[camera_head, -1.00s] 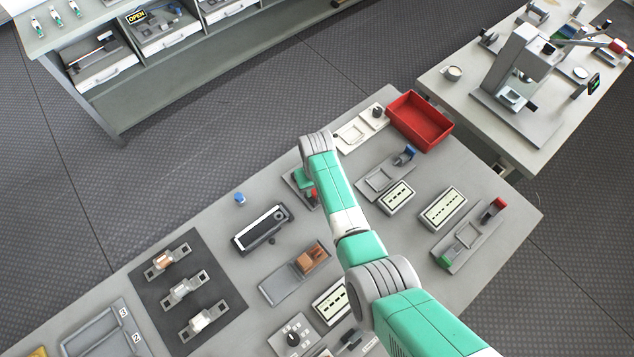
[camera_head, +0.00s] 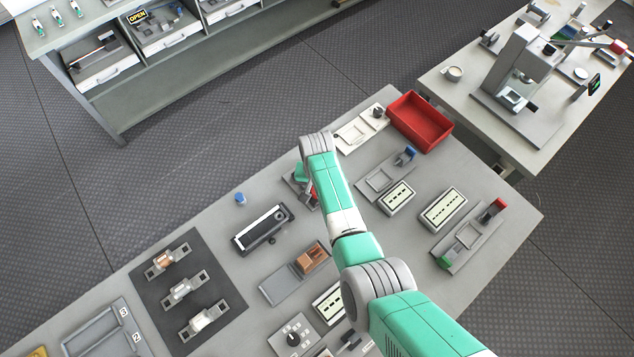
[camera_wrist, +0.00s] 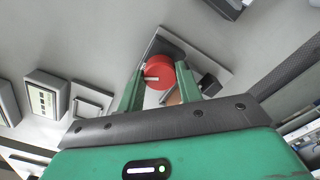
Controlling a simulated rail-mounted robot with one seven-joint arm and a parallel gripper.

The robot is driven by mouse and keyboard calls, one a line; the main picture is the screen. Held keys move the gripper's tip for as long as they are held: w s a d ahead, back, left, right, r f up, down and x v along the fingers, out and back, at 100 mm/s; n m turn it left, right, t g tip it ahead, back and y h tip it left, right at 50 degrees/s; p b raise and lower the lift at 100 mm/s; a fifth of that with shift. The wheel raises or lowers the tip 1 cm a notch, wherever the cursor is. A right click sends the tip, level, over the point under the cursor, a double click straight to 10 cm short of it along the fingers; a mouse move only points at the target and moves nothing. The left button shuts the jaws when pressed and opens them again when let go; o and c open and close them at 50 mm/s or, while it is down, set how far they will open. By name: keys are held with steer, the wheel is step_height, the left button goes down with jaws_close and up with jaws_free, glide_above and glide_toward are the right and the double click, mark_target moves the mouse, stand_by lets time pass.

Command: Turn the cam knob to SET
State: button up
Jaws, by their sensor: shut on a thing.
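The red round cam knob (camera_wrist: 158,76) sits on a dark and grey fixture (camera_wrist: 205,62) in the wrist view. A short white mark shows on its face, pointing sideways. My gripper (camera_wrist: 160,70) has one green finger on each side of the knob and is shut on it. In the head view a bit of the red knob (camera_head: 315,197) shows beside my wrist; my arm hides most of the fixture and the fingers. No SET marking is readable in either view.
A red bin (camera_head: 449,126) stands at the table's back right. A blue-capped piece (camera_head: 240,199) and a black slotted block (camera_head: 263,229) are left of my arm. Trays with blue and red blocks lie to its right. Bare tabletop shows between the fixtures.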

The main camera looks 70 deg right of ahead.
steer(key=shift+r, duration=0.1)
steer(key=o, duration=1)
step_height(320, 180, up, 8)
steer(key=shift+f+p, duration=0.1)
steer(key=shift+p, duration=0.55)
